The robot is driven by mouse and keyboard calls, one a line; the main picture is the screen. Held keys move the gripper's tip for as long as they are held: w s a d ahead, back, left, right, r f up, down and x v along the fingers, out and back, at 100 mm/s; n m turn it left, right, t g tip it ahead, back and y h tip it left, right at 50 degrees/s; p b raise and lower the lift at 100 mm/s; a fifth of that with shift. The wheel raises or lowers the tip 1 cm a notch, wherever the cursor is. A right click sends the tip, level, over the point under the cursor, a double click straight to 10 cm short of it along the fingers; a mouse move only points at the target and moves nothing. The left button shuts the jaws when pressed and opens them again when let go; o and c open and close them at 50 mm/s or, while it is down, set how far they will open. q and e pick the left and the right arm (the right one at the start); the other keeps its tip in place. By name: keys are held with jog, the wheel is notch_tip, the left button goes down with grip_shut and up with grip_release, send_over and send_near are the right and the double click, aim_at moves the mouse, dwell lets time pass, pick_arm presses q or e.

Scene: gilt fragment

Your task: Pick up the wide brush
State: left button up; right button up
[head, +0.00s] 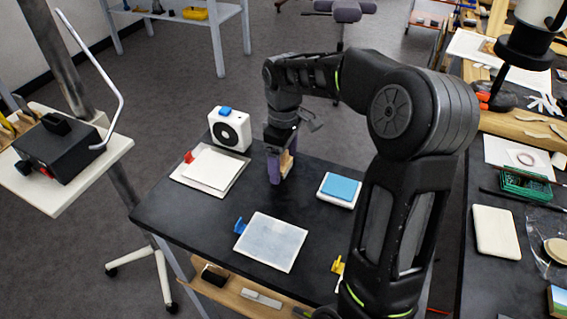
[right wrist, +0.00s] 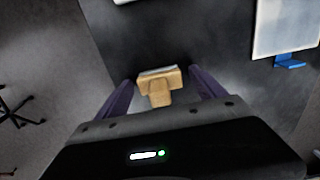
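The wide brush (right wrist: 158,92) is light wood with a broad head and a narrower handle. In the head view the brush (head: 286,161) shows as a tan piece at the black table's far edge, partly hidden by a purple finger. My right gripper (head: 281,174) is low over the table there. In the right wrist view the purple fingers of the right gripper (right wrist: 160,84) stand apart on either side of the brush, with a visible gap on each side. My left gripper is in neither view.
On the black table (head: 190,223) are a white fan-like box (head: 230,130), a pale panel stack (head: 210,170), a grey-white panel (head: 270,242) with a blue clip (head: 240,226), and a blue block (head: 340,187) on a white one. A cluttered bench (head: 465,240) stands right.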

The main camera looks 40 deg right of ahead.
jog(key=c, duration=1.4)
notch_tip(320, 180, up, 10)
jog(key=shift+r, duration=0.1)
dwell(0.3)
jog(key=o, duration=0.9)
jog(key=c, duration=0.7)
